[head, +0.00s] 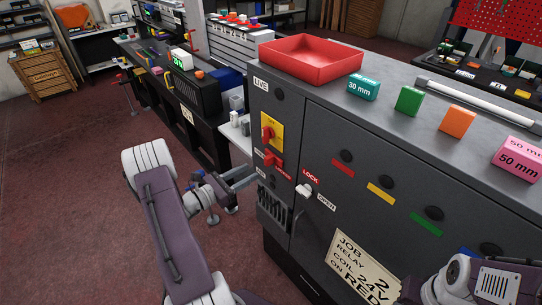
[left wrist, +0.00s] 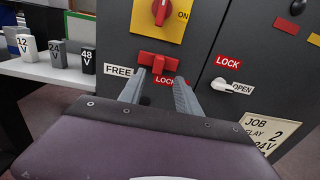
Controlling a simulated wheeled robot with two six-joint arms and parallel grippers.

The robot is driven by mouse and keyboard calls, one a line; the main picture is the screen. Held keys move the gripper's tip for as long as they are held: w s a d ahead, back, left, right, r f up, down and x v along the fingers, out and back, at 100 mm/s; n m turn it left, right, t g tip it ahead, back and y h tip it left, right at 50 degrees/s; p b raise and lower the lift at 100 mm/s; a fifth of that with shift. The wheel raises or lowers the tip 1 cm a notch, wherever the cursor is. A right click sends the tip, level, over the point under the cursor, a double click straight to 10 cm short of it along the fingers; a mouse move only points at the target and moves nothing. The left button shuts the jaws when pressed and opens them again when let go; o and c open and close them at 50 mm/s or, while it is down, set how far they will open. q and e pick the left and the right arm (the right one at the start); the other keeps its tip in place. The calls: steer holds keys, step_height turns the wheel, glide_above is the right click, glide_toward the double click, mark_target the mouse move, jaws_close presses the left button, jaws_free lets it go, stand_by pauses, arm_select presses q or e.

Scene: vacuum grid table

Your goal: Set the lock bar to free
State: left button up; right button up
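The red lock bar (left wrist: 158,63) is on the grey cabinet front, between a white FREE label (left wrist: 118,70) on the left and a red lock label (left wrist: 170,81) at its lower right. In the head view the red bar (head: 270,160) shows below the yellow switch plate. My left gripper (left wrist: 160,77) is open, its two fingers apart, with the tips close to the bar's lower edge. Contact cannot be told. In the head view my left gripper (head: 243,178) reaches the cabinet's left part. My right arm shows at lower right; its fingers cannot be made out.
Above the bar is a red rotary switch (left wrist: 161,10) on a yellow plate, by an ON mark. To the right is a white handle (left wrist: 222,85) between LOCK and OPEN labels. A red tray (head: 312,60) and coloured blocks stand on the cabinet top. Voltage blocks (left wrist: 57,54) stand at left.

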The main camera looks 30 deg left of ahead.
mark_target(265, 162)
arm_select(q)
steer(key=shift+y, duration=0.3)
steer(key=x, duration=0.5)
steer(key=p+x, duration=0.1)
steer(key=x, duration=0.1)
steer(key=shift+w+d+r, duration=0.1)
steer(key=shift+w+r, duration=0.2)
steer(key=shift+w, duration=0.15)
jaws_close()
stand_by(0.8)
